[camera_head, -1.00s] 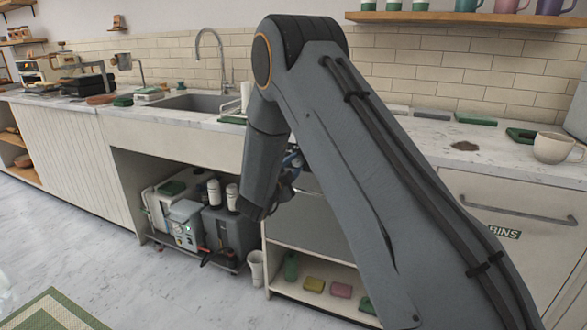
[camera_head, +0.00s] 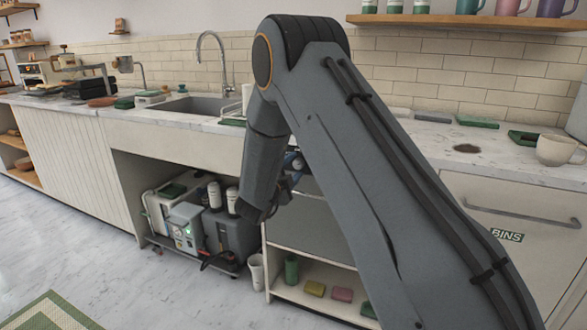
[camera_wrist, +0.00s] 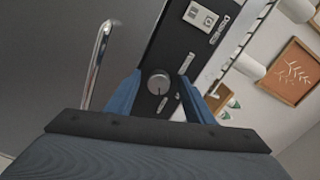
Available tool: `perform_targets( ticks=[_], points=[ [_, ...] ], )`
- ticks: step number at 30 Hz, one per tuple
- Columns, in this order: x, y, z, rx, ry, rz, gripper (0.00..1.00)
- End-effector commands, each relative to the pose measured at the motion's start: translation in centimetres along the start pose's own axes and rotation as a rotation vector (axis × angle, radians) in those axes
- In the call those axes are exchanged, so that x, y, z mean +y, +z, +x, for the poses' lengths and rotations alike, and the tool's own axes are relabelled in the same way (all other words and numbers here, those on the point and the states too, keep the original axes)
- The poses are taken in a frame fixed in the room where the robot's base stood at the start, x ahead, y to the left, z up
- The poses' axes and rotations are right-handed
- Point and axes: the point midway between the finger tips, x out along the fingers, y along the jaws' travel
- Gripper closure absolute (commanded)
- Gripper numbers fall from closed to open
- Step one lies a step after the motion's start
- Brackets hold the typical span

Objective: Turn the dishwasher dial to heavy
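In the wrist view, the dishwasher dial (camera_wrist: 158,83) is a round silver knob with a pointer mark, set on a black control panel (camera_wrist: 172,45). My gripper (camera_wrist: 162,95) has its two blue fingers apart, one on each side of the dial in the picture. I cannot tell whether either finger touches the dial. In the head view, a bit of my blue gripper (camera_head: 294,160) shows behind my arm, in front of the grey appliance front (camera_head: 310,222). The dial is hidden there, and no setting labels are readable.
A chrome handle (camera_wrist: 99,62) stands left of the dial in the wrist view. A shelf with sponges (camera_head: 315,289) lies below the appliance. A white cup (camera_head: 257,272) stands on the floor beside the machines under the sink. A mug (camera_head: 556,150) sits on the counter at right.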

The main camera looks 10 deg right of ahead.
Motion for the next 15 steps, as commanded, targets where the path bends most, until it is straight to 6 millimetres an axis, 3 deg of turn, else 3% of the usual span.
perform_targets(
  ticks=[8, 15],
  points=[
    [0.1, -0.3, 0.1, 0.005, 0.001, 0.000, 0.52],
    [-0.1, -0.1, -2.7, 0.001, 0.000, 0.000, 0.52]
  ],
)
